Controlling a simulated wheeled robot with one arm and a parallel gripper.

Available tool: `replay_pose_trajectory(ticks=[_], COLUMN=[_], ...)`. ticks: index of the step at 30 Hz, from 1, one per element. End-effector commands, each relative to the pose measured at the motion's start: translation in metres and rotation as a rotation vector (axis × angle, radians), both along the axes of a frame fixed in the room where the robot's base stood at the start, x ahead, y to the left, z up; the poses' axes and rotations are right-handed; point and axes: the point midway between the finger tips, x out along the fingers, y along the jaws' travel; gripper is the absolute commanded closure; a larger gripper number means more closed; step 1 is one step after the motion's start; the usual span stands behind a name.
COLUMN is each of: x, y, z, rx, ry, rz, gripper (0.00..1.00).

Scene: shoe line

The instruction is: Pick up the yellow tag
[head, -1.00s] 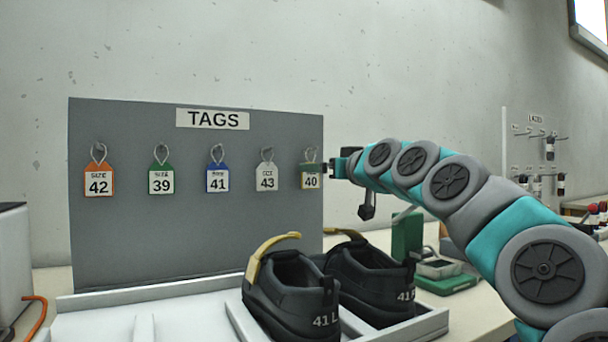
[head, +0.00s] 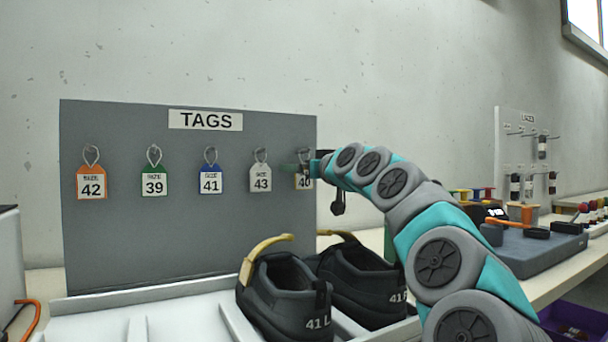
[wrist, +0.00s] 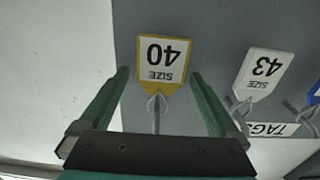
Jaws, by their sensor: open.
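The yellow tag (wrist: 162,64), marked size 40, hangs from a hook at the right end of the grey tag board (head: 190,245). In the head view the tag (head: 304,184) is partly hidden behind my gripper (head: 300,170). In the wrist view my gripper (wrist: 158,92) is open, with one green finger on each side of the tag's hook and upper end. Most of the tag's body shows beyond the fingertips. I see no contact between the fingers and the tag.
A white tag (head: 260,178) marked 43 hangs beside the yellow one, with blue (head: 210,180), green (head: 154,181) and orange (head: 91,183) tags farther left. Two black shoes (head: 287,290) stand in a white tray (head: 180,320) below the board. A lace rack (head: 528,160) stands at right.

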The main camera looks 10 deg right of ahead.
Motion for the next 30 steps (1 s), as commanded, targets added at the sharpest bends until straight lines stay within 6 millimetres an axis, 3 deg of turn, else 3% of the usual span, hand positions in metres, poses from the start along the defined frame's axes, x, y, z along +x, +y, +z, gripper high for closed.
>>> replay_pose_trajectory(ticks=[3,26,30], x=[-0.0004,-0.0006,-0.0005], y=[-0.0003,-0.0004,-0.0004], z=[0.0000,-0.0002,-0.0003], rx=[0.000,0.001,0.001], ry=[0.000,0.000,0.001], rz=[0.000,0.000,0.000], gripper=[0.05,0.90,0.92])
